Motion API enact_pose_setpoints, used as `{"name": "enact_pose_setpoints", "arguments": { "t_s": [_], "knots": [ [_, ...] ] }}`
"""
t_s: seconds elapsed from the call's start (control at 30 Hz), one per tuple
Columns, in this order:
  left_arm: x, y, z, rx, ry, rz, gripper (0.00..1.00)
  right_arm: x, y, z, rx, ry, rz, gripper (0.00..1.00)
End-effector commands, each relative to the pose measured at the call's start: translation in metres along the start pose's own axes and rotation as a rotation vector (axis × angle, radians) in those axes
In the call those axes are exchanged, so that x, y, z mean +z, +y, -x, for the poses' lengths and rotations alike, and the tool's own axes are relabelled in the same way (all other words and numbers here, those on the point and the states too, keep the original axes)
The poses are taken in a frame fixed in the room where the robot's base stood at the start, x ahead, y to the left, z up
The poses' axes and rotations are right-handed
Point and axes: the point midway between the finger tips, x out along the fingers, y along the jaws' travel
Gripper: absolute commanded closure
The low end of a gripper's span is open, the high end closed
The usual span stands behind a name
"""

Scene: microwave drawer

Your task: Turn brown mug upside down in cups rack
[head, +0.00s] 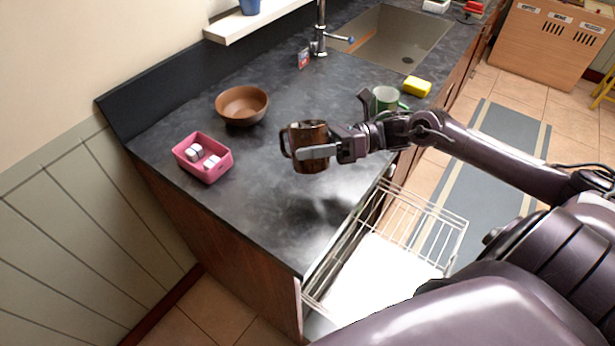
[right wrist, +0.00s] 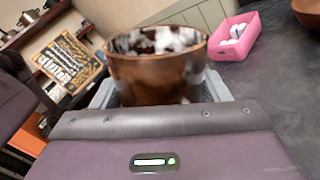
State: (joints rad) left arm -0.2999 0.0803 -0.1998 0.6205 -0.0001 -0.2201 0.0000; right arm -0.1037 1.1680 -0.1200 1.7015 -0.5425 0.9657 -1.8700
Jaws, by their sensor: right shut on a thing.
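The brown mug (head: 309,134) is held upright above the dark counter in the head view, its handle to the left. My right gripper (head: 318,150) is shut on the mug, with a finger along its near side. In the right wrist view the mug (right wrist: 160,68) fills the middle, its open rim up, between the fingers. The wire cups rack (head: 425,215) is in a pulled-out drawer below the counter's front edge, to the right of and lower than the mug. My left gripper is not in view.
A pink box (head: 203,170) with white items and a brown bowl (head: 242,122) stand on the counter at left. A green mug (head: 386,99) stands behind my right arm, near a yellow sponge (head: 417,87). The sink (head: 395,40) is at the back. Counter below the mug is clear.

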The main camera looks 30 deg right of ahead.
Motion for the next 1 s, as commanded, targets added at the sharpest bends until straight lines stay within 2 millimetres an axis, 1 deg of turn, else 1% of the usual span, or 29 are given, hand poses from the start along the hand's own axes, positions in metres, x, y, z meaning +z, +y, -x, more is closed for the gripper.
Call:
{"name": "enact_pose_setpoints", "arguments": {
  "t_s": [0.27, 0.37, 0.5, 0.63, 0.73, 0.93, 1.0],
  "knots": [
    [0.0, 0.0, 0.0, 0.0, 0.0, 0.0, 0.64, 0.001, 0.0, 0.0, 0.001, -0.001, -0.013, 0.51],
    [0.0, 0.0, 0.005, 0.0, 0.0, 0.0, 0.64, 0.003, 0.001, 0.0, 0.001, -0.002, -0.095, 0.51],
    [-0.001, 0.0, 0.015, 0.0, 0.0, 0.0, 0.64, 0.004, 0.002, -0.001, 0.002, -0.003, -0.328, 0.51],
    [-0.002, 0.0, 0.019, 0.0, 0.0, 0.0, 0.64, 0.003, 0.001, 0.0, 0.002, -0.002, -0.488, 0.51],
    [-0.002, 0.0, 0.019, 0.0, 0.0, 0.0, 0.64, 0.001, 0.001, 0.0, 0.002, -0.001, -0.531, 0.51],
    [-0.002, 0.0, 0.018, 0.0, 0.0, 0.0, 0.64, 0.001, 0.0, 0.0, 0.002, -0.001, -0.532, 0.51],
    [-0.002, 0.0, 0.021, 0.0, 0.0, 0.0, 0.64, 0.002, 0.001, 0.0, 0.002, -0.001, -0.559, 0.51]
  ]
}}
